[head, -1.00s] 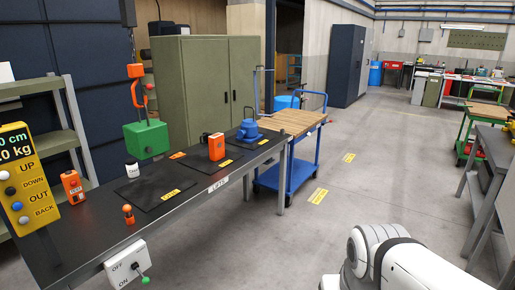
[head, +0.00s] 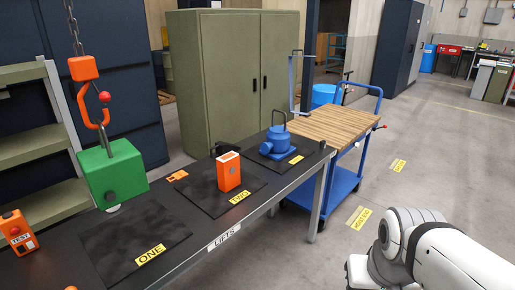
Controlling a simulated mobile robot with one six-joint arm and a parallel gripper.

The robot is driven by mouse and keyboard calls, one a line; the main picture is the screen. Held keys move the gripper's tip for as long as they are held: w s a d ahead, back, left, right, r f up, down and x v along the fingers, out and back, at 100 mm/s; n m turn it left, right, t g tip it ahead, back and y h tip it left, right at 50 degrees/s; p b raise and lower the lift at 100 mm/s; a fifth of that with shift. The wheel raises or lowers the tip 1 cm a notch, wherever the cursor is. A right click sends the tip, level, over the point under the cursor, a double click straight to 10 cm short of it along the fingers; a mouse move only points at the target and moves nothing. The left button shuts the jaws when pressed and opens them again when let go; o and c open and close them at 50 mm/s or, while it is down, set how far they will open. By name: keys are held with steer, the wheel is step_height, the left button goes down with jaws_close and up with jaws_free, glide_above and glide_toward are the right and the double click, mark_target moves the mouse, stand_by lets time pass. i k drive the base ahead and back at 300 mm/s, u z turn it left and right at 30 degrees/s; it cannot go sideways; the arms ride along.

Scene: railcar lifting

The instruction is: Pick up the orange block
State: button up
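The orange block (head: 229,171) stands upright on the dark mat labelled TWO (head: 207,191), on the black LIFTS bench. Nothing touches it. A green block (head: 112,171) hangs from an orange hook (head: 92,103) on a chain, above and to the left of the orange block. My white arm shows at the lower right, well away from the bench.
A blue pump-like part (head: 281,144) stands on the mat behind the orange block. The mat labelled ONE (head: 131,243) is bare. A blue cart with a wooden top (head: 336,126) stands past the bench's far end.

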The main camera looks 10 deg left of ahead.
mark_target(227, 167)
steer(key=u, duration=0.05)
steer(key=i, duration=2.05)
steer(key=u, duration=2.35)
